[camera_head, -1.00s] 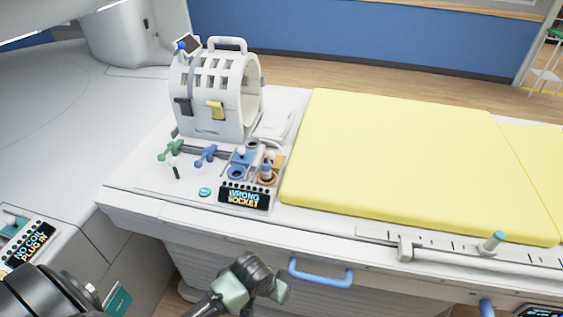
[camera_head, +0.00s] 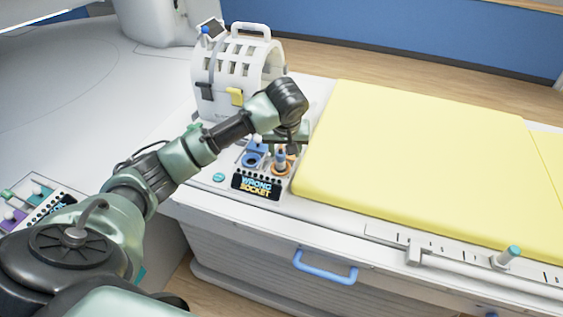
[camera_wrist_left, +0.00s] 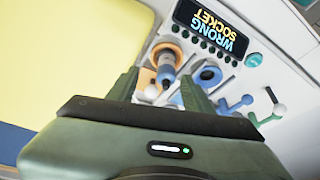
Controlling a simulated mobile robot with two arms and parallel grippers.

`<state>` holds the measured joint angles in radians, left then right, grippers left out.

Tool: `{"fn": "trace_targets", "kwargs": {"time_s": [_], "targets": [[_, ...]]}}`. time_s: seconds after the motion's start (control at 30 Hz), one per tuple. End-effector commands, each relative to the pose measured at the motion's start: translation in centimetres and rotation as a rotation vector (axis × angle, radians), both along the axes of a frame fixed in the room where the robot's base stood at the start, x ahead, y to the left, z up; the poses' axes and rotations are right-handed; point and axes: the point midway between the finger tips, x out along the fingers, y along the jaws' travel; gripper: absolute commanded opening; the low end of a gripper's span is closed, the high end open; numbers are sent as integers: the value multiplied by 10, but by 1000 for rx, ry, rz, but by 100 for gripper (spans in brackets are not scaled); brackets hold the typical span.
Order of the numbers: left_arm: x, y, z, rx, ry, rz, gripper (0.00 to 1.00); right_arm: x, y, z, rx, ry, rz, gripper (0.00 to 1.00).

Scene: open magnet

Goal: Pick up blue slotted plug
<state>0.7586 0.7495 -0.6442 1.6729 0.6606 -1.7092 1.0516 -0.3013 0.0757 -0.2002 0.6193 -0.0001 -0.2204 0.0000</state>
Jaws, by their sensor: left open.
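The blue plug (camera_head: 281,155) stands upright in an orange socket (camera_head: 282,170) on the panel beside the bed. In the left wrist view the plug (camera_wrist_left: 164,72) shows dark and bluish between my two fingertips, with the orange socket (camera_wrist_left: 157,47) around it. My left gripper (camera_head: 291,141) is above and close by the plug. Its fingers are apart and nothing is held; I cannot tell whether they touch the plug. A blue socket (camera_head: 250,160) sits to the left, and its round opening (camera_wrist_left: 209,76) shows in the wrist view. My right gripper is not in view.
A "WRONG SOCKET" display (camera_head: 257,186) lies in front of the sockets. A white coil housing (camera_head: 240,75) stands behind. The yellow bed pad (camera_head: 420,165) is close on the right. Blue and green lever-like parts (camera_wrist_left: 242,107) show in the wrist view.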

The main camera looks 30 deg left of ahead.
Motion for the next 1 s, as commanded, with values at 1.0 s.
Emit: {"fn": "trace_targets", "kwargs": {"time_s": [1.0], "targets": [[27, 31, -60, -2, -10, 56, 51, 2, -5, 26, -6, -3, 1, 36]]}}
